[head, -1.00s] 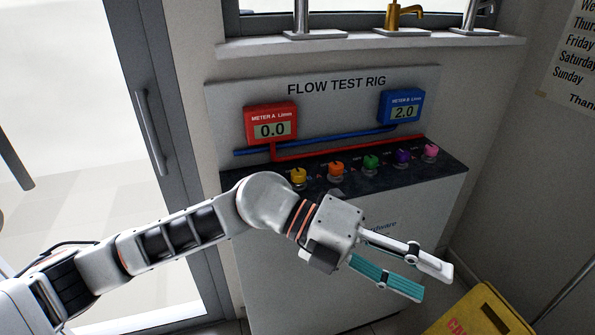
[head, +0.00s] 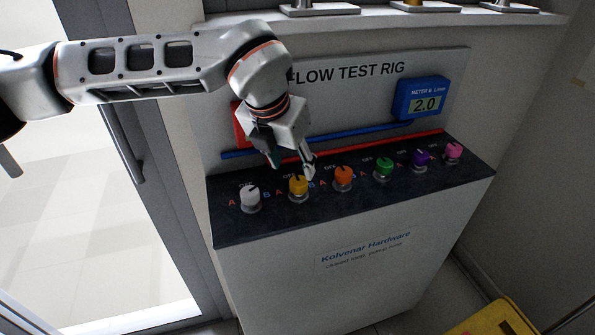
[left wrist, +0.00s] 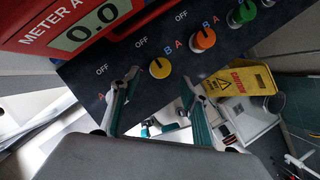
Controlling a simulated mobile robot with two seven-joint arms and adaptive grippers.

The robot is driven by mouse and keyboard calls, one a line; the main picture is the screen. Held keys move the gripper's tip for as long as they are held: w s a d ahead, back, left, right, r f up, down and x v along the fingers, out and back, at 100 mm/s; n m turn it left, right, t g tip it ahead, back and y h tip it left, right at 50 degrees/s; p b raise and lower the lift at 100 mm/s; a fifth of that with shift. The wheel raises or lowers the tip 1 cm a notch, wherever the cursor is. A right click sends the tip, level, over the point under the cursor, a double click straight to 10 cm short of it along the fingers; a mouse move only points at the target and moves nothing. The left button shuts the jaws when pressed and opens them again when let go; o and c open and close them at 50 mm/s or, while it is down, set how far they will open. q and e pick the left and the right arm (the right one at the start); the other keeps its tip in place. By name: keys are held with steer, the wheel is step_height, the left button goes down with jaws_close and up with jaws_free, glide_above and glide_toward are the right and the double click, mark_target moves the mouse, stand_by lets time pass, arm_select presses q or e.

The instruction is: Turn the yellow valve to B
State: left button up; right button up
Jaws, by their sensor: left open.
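The yellow valve (head: 298,186) is a round knob on the dark top of the flow test rig, second from the left. Its dark pointer mark is too small to read surely. My left gripper (head: 293,167) points down just above and behind the knob, open and empty. In the left wrist view its two fingers (left wrist: 158,88) are spread apart. I cannot tell whether a finger touches the knob. My right gripper is not in view.
A white valve (head: 250,197) stands left of the yellow one, an orange valve (head: 343,176) right, then green, purple and pink ones. Blue meter B (head: 421,98) reads 2.0. Red meter A (left wrist: 75,30) reads 0.0. Pipes run behind the valves. A yellow caution sign (left wrist: 240,80) lies below.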

mark_target(298, 181)
arm_select(q)
steer(key=x, duration=0.6)
steer(key=shift+s+d+f, duration=0.1)
steer(key=shift+f, duration=0.35)
steer(key=c, duration=1.1)
